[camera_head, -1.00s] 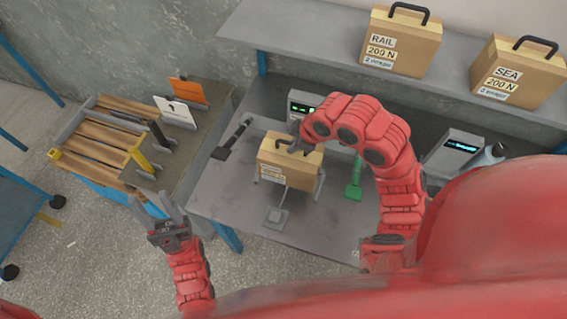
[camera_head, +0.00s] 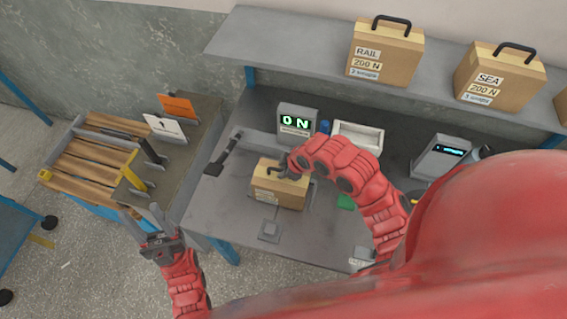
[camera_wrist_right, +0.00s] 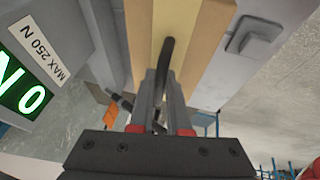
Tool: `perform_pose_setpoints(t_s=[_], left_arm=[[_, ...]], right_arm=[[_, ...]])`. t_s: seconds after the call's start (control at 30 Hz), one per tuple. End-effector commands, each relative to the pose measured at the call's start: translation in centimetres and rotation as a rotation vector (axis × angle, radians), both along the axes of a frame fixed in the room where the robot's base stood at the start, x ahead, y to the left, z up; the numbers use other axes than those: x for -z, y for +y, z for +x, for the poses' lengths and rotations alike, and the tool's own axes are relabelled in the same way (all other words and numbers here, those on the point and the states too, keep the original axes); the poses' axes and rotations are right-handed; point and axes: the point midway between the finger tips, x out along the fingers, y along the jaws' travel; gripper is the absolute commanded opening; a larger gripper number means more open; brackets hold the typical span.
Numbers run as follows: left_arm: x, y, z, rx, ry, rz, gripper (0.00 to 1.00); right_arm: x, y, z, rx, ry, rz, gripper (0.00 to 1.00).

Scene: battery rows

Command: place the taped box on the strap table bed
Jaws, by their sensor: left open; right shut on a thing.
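The taped box (camera_head: 280,190) is a small brown carton with a lighter tape band, a label and a black handle. It is upright at the middle of the grey strap table (camera_head: 213,207), on or just above the bed; I cannot tell whether it touches. My right gripper (camera_head: 287,168) is shut on the handle from above. In the right wrist view the box (camera_wrist_right: 138,35) lies beyond my right gripper's fingers (camera_wrist_right: 165,85), with the handle between them. My left gripper (camera_head: 142,218) is open and empty, left of the table's front corner.
A display (camera_head: 296,122) behind the box reads 0 N. Cartons marked RAIL (camera_head: 385,55) and SEA (camera_head: 500,80) stand on the shelf (camera_head: 290,50). A black-handled lever (camera_head: 222,155) is left of the box. A slatted rack (camera_head: 75,165) stands at left.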

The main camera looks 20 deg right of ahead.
Motion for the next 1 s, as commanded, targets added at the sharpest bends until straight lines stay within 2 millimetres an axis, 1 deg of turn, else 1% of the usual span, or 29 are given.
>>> perform_pose_setpoints(t_s=[0.27,0.4,0.43,0.57,0.6,0.83,0.9,1.0], left_arm=[[-0.07,0.0,0.0,0.0,0.0,0.0,0.5],[0.25,0.0,0.0,0.0,0.0,0.0,0.5],[0.17,0.0,-0.01,0.0,0.0,0.0,0.5],[0.14,0.0,0.0,0.0,0.0,0.0,0.5],[0.15,0.0,0.0,0.0,0.0,0.0,0.5],[0.11,0.01,-0.01,0.0,0.0,0.0,0.5],[-0.16,0.0,0.0,0.0,0.0,0.0,0.5],[0.19,0.0,0.0,0.0,0.0,0.0,0.5]], right_arm=[[0.12,-0.03,0.11,0.0,-0.005,-0.001,0.0],[0.48,-0.02,0.1,0.001,-0.004,0.001,0.0],[0.44,-0.05,0.07,0.001,-0.003,-0.001,0.2],[0.42,-0.05,0.05,0.001,-0.002,0.0,0.44],[0.43,-0.06,0.04,0.001,-0.002,-0.001,0.45],[0.42,-0.07,0.01,0.0,-0.001,0.0,0.45],[0.13,-0.08,0.01,0.001,-0.001,-0.002,0.45],[-0.31,-0.16,-0.1,0.001,-0.004,0.002,0.45]])
